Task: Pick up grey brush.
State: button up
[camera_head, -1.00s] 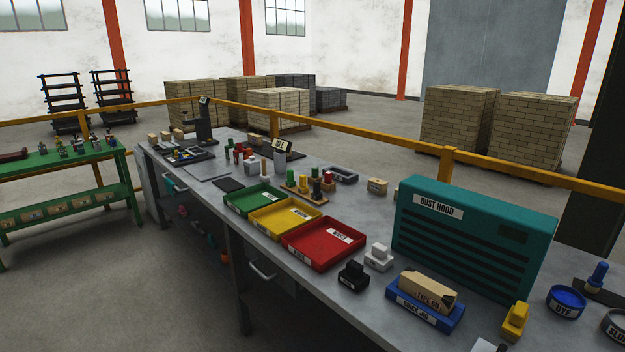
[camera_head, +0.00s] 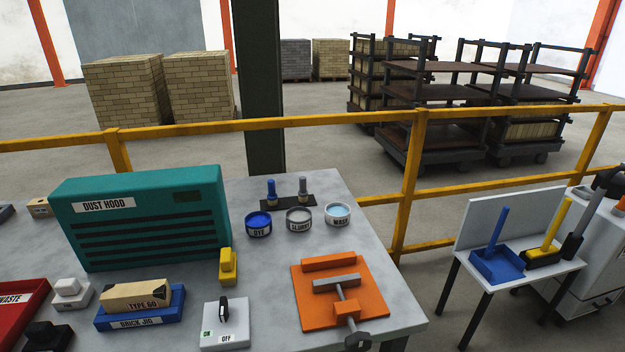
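The grey brush (camera_head: 303,186) stands upright in a dark holder (camera_head: 288,203) near the back right of the workbench, with its handle up. A blue brush (camera_head: 271,190) stands upright to its left in the same holder. My gripper is not in view, so its distance from the brush and its state cannot be seen.
In front of the holder are the dye tub (camera_head: 259,224), slurry tub (camera_head: 299,219) and wash tub (camera_head: 338,215). The teal dust hood (camera_head: 140,215) stands to the left. An orange clamp fixture (camera_head: 340,292) and a white switch box (camera_head: 225,325) are nearer. A yellow rail (camera_head: 330,119) runs behind the bench.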

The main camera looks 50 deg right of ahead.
aim_at(303, 193)
jog(key=z, duration=1)
